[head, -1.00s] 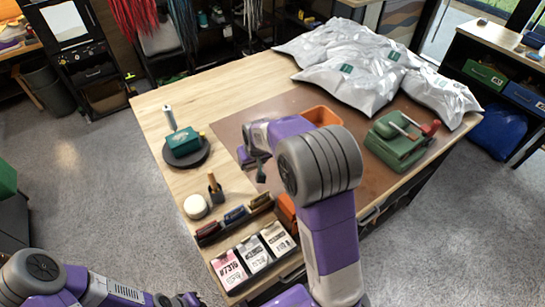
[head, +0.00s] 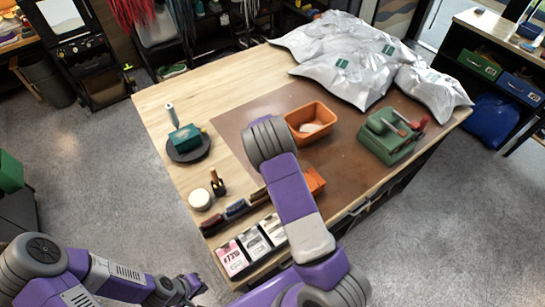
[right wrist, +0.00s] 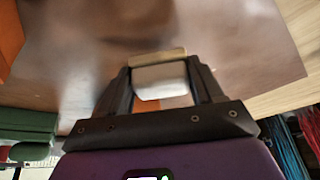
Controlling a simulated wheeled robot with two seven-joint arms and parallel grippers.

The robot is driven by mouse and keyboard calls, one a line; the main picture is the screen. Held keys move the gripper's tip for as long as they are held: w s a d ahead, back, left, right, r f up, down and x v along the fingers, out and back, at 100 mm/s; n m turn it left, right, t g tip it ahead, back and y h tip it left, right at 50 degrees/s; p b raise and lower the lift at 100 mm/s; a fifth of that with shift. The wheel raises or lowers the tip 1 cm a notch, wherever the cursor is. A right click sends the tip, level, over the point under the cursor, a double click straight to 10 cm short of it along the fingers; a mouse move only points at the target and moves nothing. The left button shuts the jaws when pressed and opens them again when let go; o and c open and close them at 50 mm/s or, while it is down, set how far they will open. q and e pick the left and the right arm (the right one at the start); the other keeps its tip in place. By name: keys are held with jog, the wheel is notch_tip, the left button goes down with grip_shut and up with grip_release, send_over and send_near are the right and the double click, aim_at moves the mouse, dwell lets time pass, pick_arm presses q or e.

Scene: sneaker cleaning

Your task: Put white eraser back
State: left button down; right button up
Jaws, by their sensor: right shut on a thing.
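In the right wrist view, a white eraser (right wrist: 160,82) sits between the two dark fingers of my right gripper (right wrist: 160,88). The gripper is shut on it, with a tan strip along its far edge. The brown mat lies beyond it. In the head view my right gripper and the eraser are hidden behind my right arm, over the work table's left-middle part. My left gripper (head: 186,288) is low at the left, off the table and far from the eraser. Its fingers are too small to judge.
An orange bin (head: 311,118) with a pale thing inside stands on the mat (head: 345,165). A green box (head: 390,135), silver bags (head: 345,60), a dark round stand (head: 188,152), a white round tin (head: 200,199), brushes (head: 237,210) and label boxes (head: 231,258) surround it.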

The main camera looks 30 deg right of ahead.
notch_tip(320, 180, down, 3)
jog(key=shift+r, duration=0.2)
jog(key=shift+f, duration=0.35)
jog(key=shift+f, duration=0.15)
jog(key=o, duration=1)
